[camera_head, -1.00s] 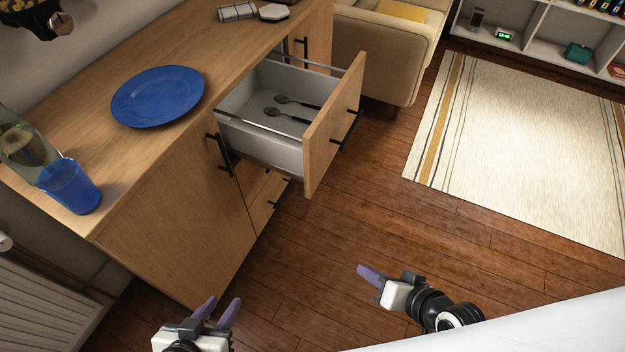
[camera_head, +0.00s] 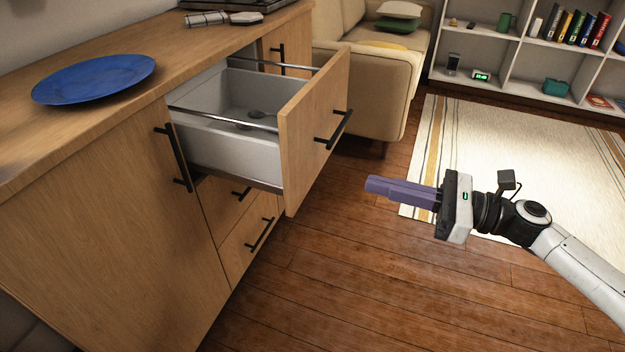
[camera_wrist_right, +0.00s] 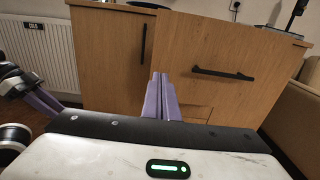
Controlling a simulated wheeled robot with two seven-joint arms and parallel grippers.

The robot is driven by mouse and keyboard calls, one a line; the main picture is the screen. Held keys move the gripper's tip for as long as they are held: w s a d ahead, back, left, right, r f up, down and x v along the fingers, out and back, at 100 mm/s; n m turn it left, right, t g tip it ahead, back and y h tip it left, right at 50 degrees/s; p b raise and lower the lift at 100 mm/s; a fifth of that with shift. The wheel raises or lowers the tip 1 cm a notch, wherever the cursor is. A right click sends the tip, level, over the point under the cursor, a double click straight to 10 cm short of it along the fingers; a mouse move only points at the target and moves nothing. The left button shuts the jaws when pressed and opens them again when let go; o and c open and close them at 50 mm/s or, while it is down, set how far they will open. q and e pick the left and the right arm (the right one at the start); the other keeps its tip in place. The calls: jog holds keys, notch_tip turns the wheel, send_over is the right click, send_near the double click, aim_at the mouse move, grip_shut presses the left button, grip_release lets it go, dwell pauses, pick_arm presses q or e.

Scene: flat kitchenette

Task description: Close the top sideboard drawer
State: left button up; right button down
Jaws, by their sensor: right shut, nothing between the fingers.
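The top sideboard drawer (camera_head: 232,144) is pulled well out of the wooden sideboard (camera_head: 110,215). Its wooden front (camera_head: 310,125) has a black bar handle (camera_head: 333,128). My right gripper (camera_head: 372,184) is shut and empty, to the right of the drawer front and apart from it, pointing left toward the sideboard. In the right wrist view, the drawer front (camera_wrist_right: 250,50) and handle lie ahead and right of the purple fingertips (camera_wrist_right: 160,76). My left gripper (camera_wrist_right: 42,100) shows partly at the left there; its jaw state is unclear. It is outside the head view.
A blue plate (camera_head: 95,78) sits on the sideboard top. Shut lower drawers (camera_head: 250,240) are below. A beige sofa (camera_head: 375,90) stands behind the open drawer. The wooden floor before the sideboard is clear.

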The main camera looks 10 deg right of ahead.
aim_at(295, 164)
jog(key=b+x, duration=0.2)
jog(key=x, duration=1.1)
jog(key=shift+w+a, duration=0.2)
jog(key=shift+a, duration=0.1)
